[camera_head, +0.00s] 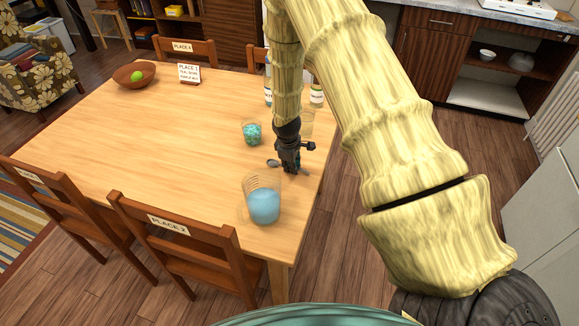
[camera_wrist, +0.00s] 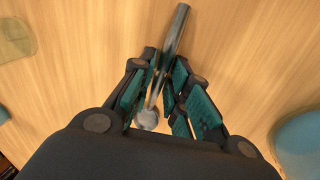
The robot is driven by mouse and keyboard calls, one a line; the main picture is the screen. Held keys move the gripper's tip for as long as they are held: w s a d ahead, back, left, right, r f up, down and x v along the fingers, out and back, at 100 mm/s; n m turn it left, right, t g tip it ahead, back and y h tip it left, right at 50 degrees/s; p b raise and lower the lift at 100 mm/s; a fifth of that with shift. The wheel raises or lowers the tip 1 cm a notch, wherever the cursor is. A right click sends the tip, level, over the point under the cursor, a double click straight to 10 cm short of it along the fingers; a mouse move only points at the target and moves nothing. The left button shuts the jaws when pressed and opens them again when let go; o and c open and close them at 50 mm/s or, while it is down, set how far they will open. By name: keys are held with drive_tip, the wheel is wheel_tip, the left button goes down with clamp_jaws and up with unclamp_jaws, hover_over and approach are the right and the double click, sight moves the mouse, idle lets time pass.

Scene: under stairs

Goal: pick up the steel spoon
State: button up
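The steel spoon (camera_wrist: 176,32) lies on the wooden table (camera_head: 150,120). In the wrist view its handle points up the picture and its round bowl (camera_wrist: 147,118) shows low between my fingers. In the head view the bowl of the spoon (camera_head: 272,163) shows just left of my gripper (camera_head: 291,168), which hides the middle of the spoon. My gripper points down at the table near its right edge. In the wrist view the green pads of my gripper (camera_wrist: 165,68) stand on either side of the spoon's neck, with narrow gaps; it looks open.
A glass jug with blue contents (camera_head: 263,203) stands close in front of my gripper. A glass of teal pieces (camera_head: 252,132) is behind left. Bottles (camera_head: 316,95) and a clear glass (camera_head: 306,122) stand behind. A bowl (camera_head: 134,76) sits far left. The table's left middle is clear.

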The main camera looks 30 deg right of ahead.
clamp_jaws()
drive_tip(key=shift+r+b, duration=0.4)
drive_tip(key=shift+r, duration=0.35)
drive_tip(key=shift+r+b, duration=0.35)
drive_tip(key=shift+r, duration=0.55)
drive_tip(key=s+b, duration=0.1)
drive_tip(key=s, duration=0.3)
drive_tip(key=s+r+b, duration=0.1)
drive_tip(key=s, duration=0.4)
drive_tip(key=s+a+b, duration=0.1)
drive_tip(key=s, duration=0.4)
drive_tip(key=shift+s+r, duration=0.2)
drive_tip(key=shift+r, duration=0.05)
drive_tip(key=shift+s+r+b, duration=0.15)
drive_tip(key=shift+s+b, duration=0.15)
drive_tip(key=shift+s, duration=0.5)
drive_tip(key=shift+c, duration=1.6)
unclamp_jaws()
